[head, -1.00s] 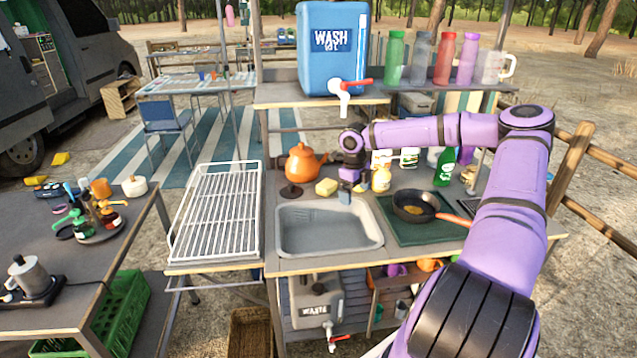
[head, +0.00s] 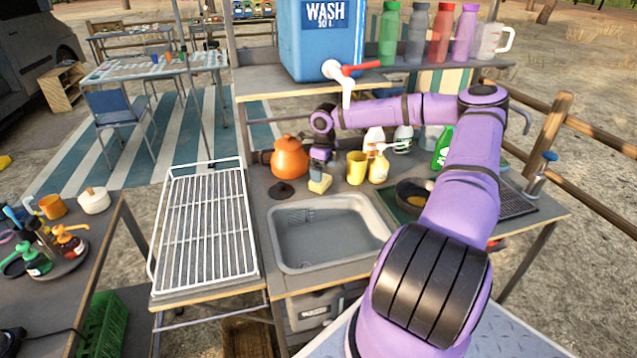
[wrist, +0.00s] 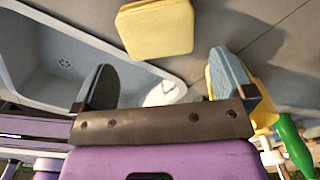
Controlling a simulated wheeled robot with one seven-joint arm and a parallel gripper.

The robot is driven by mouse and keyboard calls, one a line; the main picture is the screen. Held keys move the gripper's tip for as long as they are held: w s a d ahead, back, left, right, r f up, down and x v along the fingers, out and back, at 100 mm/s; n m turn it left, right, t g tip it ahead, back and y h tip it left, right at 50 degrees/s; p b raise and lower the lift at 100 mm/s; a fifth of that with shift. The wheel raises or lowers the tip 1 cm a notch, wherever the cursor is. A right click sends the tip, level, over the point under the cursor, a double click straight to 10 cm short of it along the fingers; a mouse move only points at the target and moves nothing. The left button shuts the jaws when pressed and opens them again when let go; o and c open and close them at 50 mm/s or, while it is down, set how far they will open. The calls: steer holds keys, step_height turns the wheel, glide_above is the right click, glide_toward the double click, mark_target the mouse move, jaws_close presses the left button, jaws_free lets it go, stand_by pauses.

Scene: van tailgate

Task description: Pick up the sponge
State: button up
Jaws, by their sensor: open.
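The yellow sponge (head: 320,184) lies on the counter behind the sink's back edge, beside the orange kettle. In the wrist view the sponge (wrist: 156,28) is at the top middle, ahead of the fingertips and between their lines. My gripper (head: 317,170) is just above and behind the sponge in the head view, partly overlapping it. In the wrist view my gripper (wrist: 164,76) has its two grey fingers wide apart with nothing between them. I cannot tell the exact height of the fingers over the sponge.
The orange kettle (head: 290,158) stands close left of my gripper, with a dark round lid (head: 281,190) before it. The sink basin (head: 325,236) is in front. The blue wash tank (head: 322,45) is above.

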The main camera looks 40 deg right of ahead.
mark_target(324, 180)
steer(key=shift+f, duration=2.55)
steer(key=c, duration=0.9)
steer(key=shift+o, duration=0.2)
steer(key=shift+r, duration=0.15)
steer(key=shift+r, duration=1.15)
steer(key=s+a+r, duration=0.1)
steer(key=s+a, duration=0.2)
steer(key=s, duration=0.4)
steer(key=s+a+r, duration=0.1)
steer(key=s+a, duration=0.3)
steer(key=s, duration=0.3)
steer(key=shift+s+a+r, duration=0.15)
steer(key=shift+s+r, duration=0.05)
steer(key=shift+o, duration=0.5)
